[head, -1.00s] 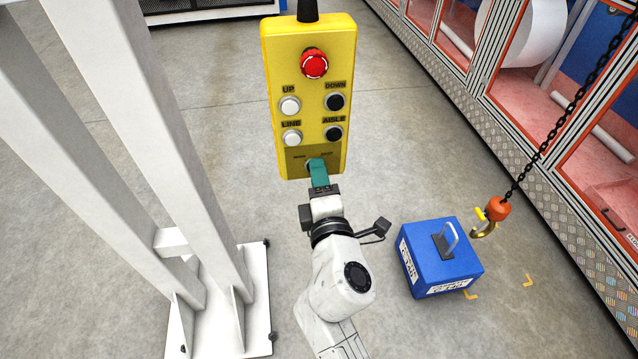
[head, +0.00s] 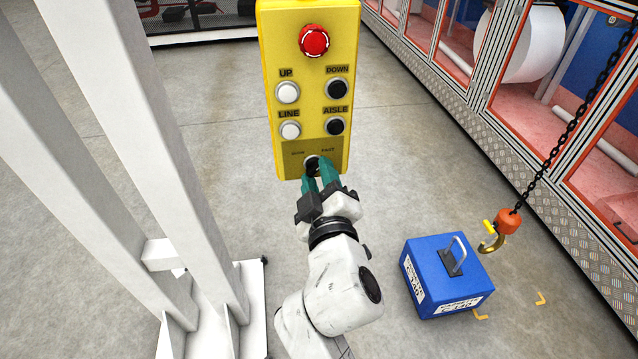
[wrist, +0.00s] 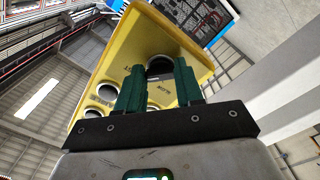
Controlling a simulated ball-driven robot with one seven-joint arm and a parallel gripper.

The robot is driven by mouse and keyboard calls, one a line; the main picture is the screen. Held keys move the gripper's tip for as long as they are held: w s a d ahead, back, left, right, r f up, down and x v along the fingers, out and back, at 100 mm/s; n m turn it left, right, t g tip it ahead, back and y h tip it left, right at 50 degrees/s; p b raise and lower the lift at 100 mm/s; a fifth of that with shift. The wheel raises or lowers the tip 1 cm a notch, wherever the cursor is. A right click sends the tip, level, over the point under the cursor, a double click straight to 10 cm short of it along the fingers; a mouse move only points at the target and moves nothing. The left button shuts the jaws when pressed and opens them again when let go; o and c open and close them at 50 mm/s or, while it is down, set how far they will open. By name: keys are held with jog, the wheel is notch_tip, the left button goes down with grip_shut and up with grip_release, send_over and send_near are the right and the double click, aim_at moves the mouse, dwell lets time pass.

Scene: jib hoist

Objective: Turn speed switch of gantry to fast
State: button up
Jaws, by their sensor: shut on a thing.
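The yellow control pendant (head: 312,68) hangs upright in front of me in the head view. Its speed switch (head: 313,161) is a dark round knob at the bottom, with labels that look like SLOW on the left and FAST on the right. My gripper (head: 321,172) has its two green fingers on either side of the knob, shut on it. In the wrist view the fingers reach up to the dark knob (wrist: 160,66) on the pendant (wrist: 128,42). The knob's exact pointing direction is partly hidden by the fingers.
The pendant also carries a red stop button (head: 314,40) and UP, DOWN, LINE and AISLE buttons. A white steel frame (head: 130,150) stands at the left. A blue box (head: 447,279) and an orange hook (head: 507,222) on a chain are at the right.

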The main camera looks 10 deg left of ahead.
jog(key=shift+f+m, duration=0.2)
jog(key=shift+m, duration=0.2)
jog(key=o, duration=1)
jog(key=shift+r, duration=0.1)
jog(key=shift+o, duration=0.2)
jog(key=shift+s, duration=0.1)
jog(key=v, duration=1)
jog(key=shift+s, duration=0.3)
jog(key=shift+d, duration=0.2)
